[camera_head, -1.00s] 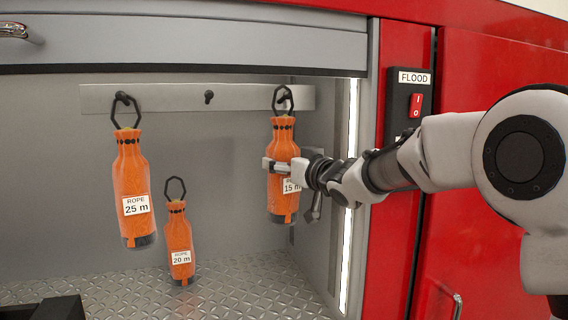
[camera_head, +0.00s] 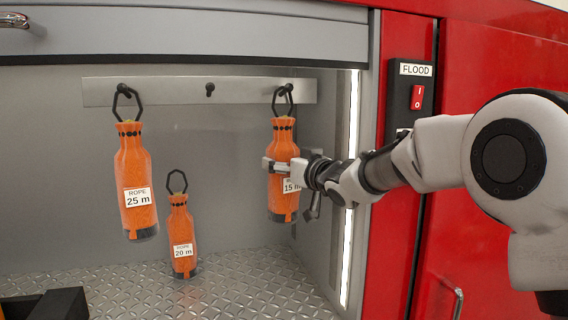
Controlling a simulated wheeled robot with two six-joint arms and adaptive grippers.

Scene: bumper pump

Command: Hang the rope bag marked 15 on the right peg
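The orange rope bag marked 15 m (camera_head: 284,208) is upright below the right peg (camera_head: 287,88). Its black loop (camera_head: 276,104) is at that peg and seems to be around it. My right gripper (camera_head: 284,165) comes in from the right and is shut on the bag's middle, covering part of its label. My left gripper is not in view.
The rope bag marked 25 m (camera_head: 137,170) hangs by its loop on the left peg (camera_head: 123,89). The middle peg (camera_head: 210,90) is empty. The rope bag marked 20 m (camera_head: 182,228) stands on the tread-plate floor (camera_head: 230,285). A dark block (camera_head: 55,305) is lower left.

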